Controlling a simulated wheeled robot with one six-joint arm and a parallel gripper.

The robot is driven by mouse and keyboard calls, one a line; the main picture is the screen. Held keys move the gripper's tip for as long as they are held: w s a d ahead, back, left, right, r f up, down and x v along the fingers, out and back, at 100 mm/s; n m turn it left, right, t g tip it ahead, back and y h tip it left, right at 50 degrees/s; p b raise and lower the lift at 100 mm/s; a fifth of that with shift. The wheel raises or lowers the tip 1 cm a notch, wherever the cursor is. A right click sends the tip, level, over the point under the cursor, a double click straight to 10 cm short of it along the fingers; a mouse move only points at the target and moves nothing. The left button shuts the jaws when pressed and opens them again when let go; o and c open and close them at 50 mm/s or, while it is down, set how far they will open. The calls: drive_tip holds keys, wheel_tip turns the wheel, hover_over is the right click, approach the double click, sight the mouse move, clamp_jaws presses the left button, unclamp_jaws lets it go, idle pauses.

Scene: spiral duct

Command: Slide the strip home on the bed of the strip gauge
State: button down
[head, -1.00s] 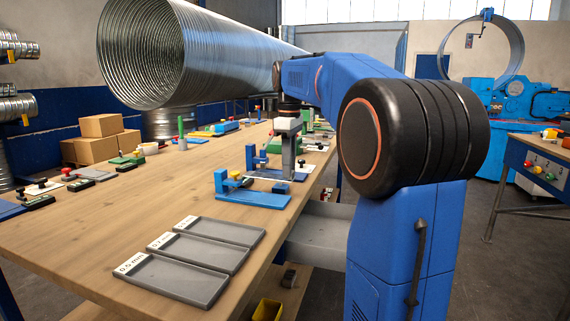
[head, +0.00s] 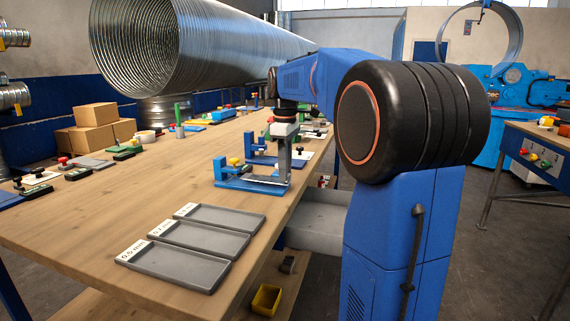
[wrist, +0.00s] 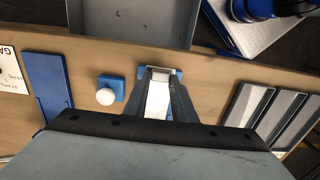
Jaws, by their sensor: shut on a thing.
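The strip gauge that my gripper is at is a blue fixture (head: 222,178) with an upright blue post and a yellow knob, on the bench behind the grey trays. My gripper (head: 284,180) points down at its right end. A pale metal strip (head: 264,179) shows low at the gauge, reaching from my fingers toward the post. In the wrist view my gripper (wrist: 158,108) is shut on the pale strip (wrist: 157,98), with a bit of blue beyond it. The fingers hide part of the strip. I cannot tell whether its far end touches a stop.
A second blue fixture (head: 259,158) stands close behind. Three grey trays (head: 185,262) lie in front, one marked 0.5 mm. The wrist view shows a blue block with a white knob (wrist: 107,92) left of my fingers. Bare bench lies left of the trays.

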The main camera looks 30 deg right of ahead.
sight(268, 179)
drive_tip(key=shift+f, duration=0.55)
drive_tip(key=shift+w+a+f, duration=0.1)
drive_tip(key=shift+w+a, duration=0.7)
drive_tip(key=shift+w, duration=0.2)
drive_tip(key=shift+w+a+f, duration=0.1)
drive_tip(key=shift+w+a, duration=0.65)
drive_tip(key=shift+w, duration=0.25)
drive_tip(key=shift+w+a, duration=0.2)
drive_tip(key=shift+w, duration=0.05)
drive_tip(key=c, duration=0.8)
unclamp_jaws()
drive_tip(key=shift+c, duration=0.2)
drive_tip(key=shift+r, duration=3.45)
